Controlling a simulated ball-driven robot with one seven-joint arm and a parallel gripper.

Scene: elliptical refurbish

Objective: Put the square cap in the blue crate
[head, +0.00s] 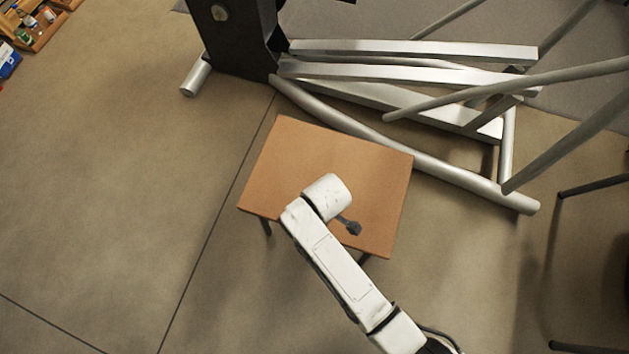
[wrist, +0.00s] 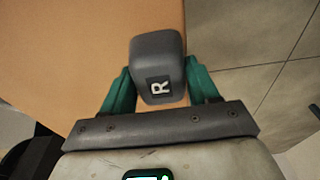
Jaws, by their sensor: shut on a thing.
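The square cap (wrist: 157,62) is dark grey with rounded edges and a white letter R on a black patch. In the wrist view it sits between the green fingers of my gripper (wrist: 159,80), which is shut on it from both sides. The orange-brown table top shows behind the cap; I cannot tell whether they touch. In the head view my arm reaches over the small table, and a small dark part shows beside my wrist; I cannot tell what it is. No blue crate can be made out for certain.
The small wooden table (head: 290,150) has a bare top around my arm. A metal frame (head: 420,95) with long tubes stands just behind it. A wooden box of small items (head: 42,28) and a blue thing (head: 8,60) are at the upper left. The left floor is clear.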

